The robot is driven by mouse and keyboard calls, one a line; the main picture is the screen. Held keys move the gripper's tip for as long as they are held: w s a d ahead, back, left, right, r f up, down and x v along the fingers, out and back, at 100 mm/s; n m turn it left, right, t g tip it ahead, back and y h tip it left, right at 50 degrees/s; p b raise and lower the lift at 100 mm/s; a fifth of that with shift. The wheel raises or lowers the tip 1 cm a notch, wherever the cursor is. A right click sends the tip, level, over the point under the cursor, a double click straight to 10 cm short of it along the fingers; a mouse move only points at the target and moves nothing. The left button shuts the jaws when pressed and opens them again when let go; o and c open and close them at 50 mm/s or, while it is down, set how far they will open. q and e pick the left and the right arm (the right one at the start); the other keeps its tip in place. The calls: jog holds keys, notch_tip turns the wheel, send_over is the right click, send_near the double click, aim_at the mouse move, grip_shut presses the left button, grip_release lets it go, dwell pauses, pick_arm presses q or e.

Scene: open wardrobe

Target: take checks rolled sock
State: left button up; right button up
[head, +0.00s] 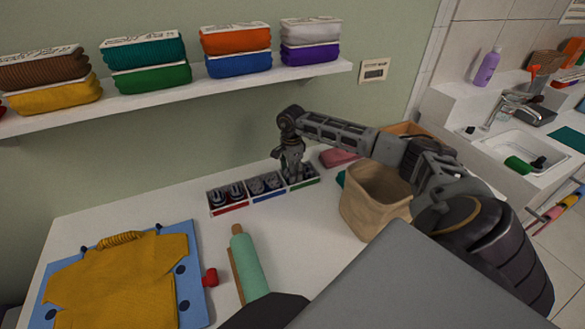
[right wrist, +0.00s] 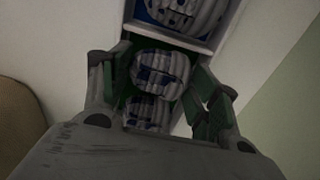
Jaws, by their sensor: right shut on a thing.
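A white sock box (head: 262,188) with red, blue and green compartments stands on the white counter against the wall. My right gripper (head: 292,178) reaches down into the green compartment at its right end. In the right wrist view, a white rolled sock with dark blue check-like patches (right wrist: 160,72) lies between the fingers of my right gripper (right wrist: 162,82), which is shut on it. A second similar rolled sock (right wrist: 148,112) sits nearer the palm, partly hidden. Another rolled sock (right wrist: 182,12) is in the blue compartment beyond the divider. My left gripper is not in view.
A tan fabric bin (head: 372,198) stands right of the box, under my right arm. A pink folded item (head: 338,158) lies behind. A green roll (head: 249,265) and a yellow garment on a blue board (head: 120,285) lie in front left. A shelf (head: 200,97) with folded clothes runs above.

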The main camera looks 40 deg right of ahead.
jog(key=shift+o, duration=1)
jog(key=shift+f, duration=0.1)
jog(key=shift+c, duration=1)
jog(key=shift+r+p, duration=0.35)
jog(key=shift+r, duration=0.2)
jog(key=shift+r+p, duration=0.55)
jog(key=shift+r, duration=0.95)
jog(key=shift+r+p, duration=0.55)
jog(key=shift+r, duration=0.05)
jog(key=shift+r+p, duration=0.5)
jog(key=shift+r, duration=0.4)
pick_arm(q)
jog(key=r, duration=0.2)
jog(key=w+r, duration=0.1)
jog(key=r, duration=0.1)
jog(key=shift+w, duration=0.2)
